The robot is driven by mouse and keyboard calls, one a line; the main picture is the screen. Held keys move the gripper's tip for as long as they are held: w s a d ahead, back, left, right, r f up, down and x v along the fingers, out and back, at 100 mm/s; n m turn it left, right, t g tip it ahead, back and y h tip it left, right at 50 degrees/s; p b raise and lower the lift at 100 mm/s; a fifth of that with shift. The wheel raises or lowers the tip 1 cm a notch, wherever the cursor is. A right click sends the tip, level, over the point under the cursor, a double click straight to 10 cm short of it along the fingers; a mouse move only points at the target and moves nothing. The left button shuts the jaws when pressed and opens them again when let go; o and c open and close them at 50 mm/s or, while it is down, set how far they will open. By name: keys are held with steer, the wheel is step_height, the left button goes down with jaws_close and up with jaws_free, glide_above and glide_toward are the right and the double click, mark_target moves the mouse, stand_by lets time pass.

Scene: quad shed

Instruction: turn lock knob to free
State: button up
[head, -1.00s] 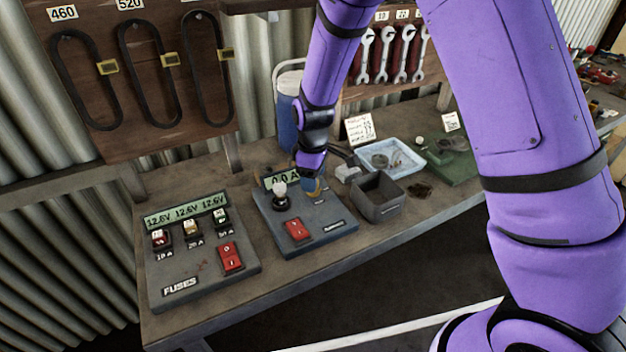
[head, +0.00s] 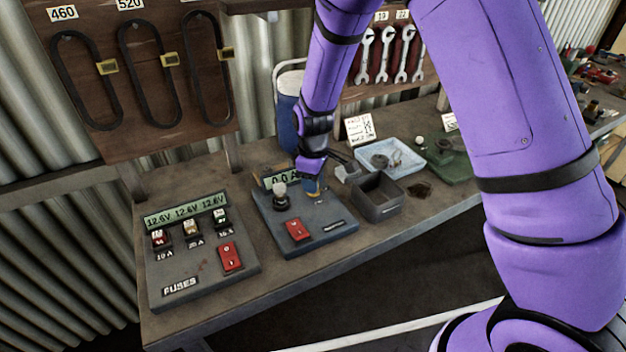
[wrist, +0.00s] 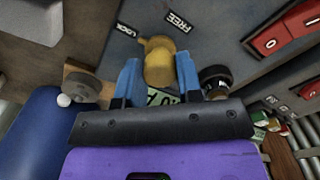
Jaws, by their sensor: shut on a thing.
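The lock knob (wrist: 160,60) is a yellow, rounded piece on a grey-blue panel (wrist: 210,18), seen in the middle of the wrist view. The words LOCK and FREE are printed on the panel beyond it, LOCK at left and FREE at right. The knob's narrow nose points up and left, toward LOCK. My gripper (wrist: 158,82) has its two blue fingers on either side of the knob, shut on it. In the head view the panel (head: 330,232) stands on the bench, and my gripper (head: 313,187) is at its back right corner; the knob is mostly hidden there.
The panel carries a 0.0 A display, a pale-topped knob (head: 280,195) and a red switch (head: 297,229). A fuse panel (head: 205,275) stands to the left. An open grey box (head: 378,205) is close at right, with a blue tray (head: 391,157) behind it.

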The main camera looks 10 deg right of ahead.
steer(key=m, duration=0.8)
steer(key=shift+m, duration=0.3)
steer(key=m, duration=0.4)
steer(key=shift+m, duration=2.5)
steer(key=o, duration=0.9)
